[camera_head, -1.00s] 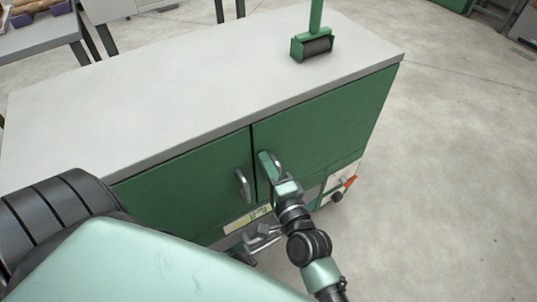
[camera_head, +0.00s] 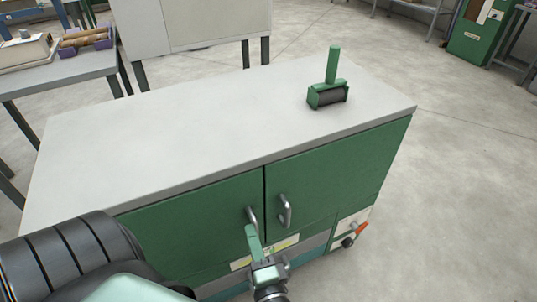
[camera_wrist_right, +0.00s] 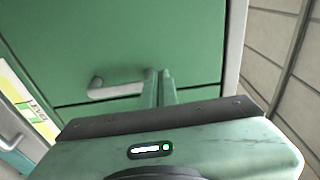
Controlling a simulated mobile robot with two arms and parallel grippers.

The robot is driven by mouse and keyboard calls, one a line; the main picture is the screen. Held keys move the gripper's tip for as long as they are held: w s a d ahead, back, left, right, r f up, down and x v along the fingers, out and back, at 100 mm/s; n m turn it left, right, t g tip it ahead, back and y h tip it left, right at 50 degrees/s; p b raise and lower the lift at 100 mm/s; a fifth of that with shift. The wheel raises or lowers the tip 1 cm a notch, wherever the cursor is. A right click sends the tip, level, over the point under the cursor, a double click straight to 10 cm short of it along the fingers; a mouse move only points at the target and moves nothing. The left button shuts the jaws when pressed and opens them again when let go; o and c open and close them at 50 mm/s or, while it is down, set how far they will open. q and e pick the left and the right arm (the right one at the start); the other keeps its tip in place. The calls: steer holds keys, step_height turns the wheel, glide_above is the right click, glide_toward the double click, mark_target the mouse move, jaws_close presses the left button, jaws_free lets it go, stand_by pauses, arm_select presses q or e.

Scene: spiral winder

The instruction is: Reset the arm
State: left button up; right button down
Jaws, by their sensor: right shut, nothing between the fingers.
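My right gripper (camera_head: 251,238) is in front of the green cabinet, low and near the two door handles. Its fingers are together with nothing between them. In the right wrist view the shut fingers (camera_wrist_right: 159,86) point at a green door, just beside a grey handle (camera_wrist_right: 117,88); I cannot tell whether they touch the door. The left door handle (camera_head: 251,217) and the right door handle (camera_head: 285,210) show above the gripper in the head view. Both doors look closed. My left gripper is not in view; a dark ribbed part of my own body covers the lower left.
The cabinet's grey top (camera_head: 200,130) is mostly bare. A green roller tool (camera_head: 328,92) stands on it at the back right. An orange-red lever (camera_head: 361,230) sticks out at the cabinet's lower right. A side table (camera_head: 60,75) stands at the left. Floor is clear at right.

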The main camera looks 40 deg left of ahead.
steer(key=shift+s, duration=0.25)
